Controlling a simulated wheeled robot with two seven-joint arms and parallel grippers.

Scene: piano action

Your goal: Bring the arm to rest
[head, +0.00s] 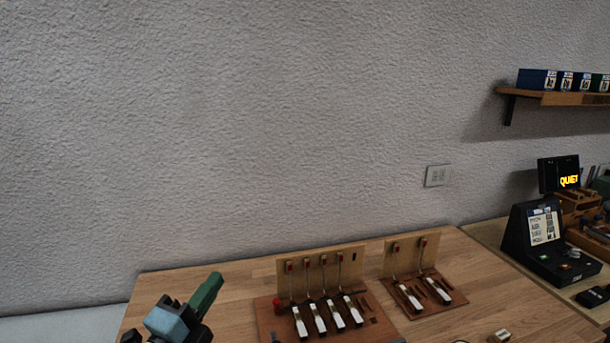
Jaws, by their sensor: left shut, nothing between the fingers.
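My left gripper (207,292) is in the lower left of the head view, over the left end of the wooden table (235,279). Its green fingers are shut with nothing between them and point up and to the right. It is apart from the larger piano action model (266,318), which has several white keys and red-tipped upright rods on a brown base. A smaller piano action model (455,296) with two white keys stands to its right. My right gripper is not in view.
A small pale block (499,336) lies at the table's front.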

